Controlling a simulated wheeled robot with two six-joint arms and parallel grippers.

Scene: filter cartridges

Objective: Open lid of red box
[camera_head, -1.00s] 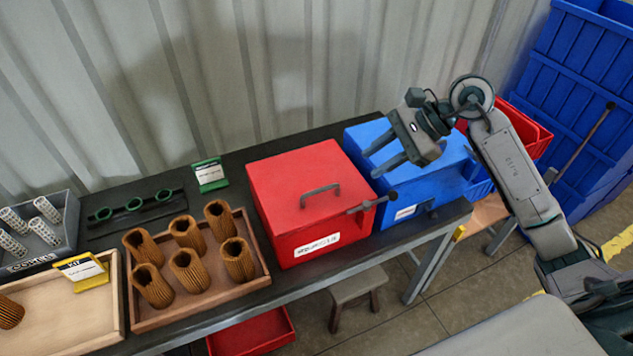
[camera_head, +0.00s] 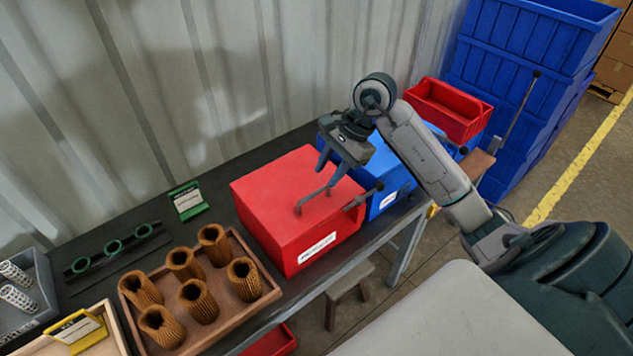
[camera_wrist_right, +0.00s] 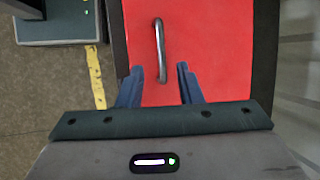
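The red box (camera_head: 275,195) stands on the dark table with its lid closed. Nothing is between the fingertips. My left gripper is not in view.
A blue box (camera_head: 385,185) stands right of the red box, partly hidden by my right arm. A wooden tray (camera_head: 262,308) with several brown pleated cartridges is at the left. A green-edged card (camera_head: 188,201) stands behind it. Blue crates (camera_head: 525,60) are stacked at the back right.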

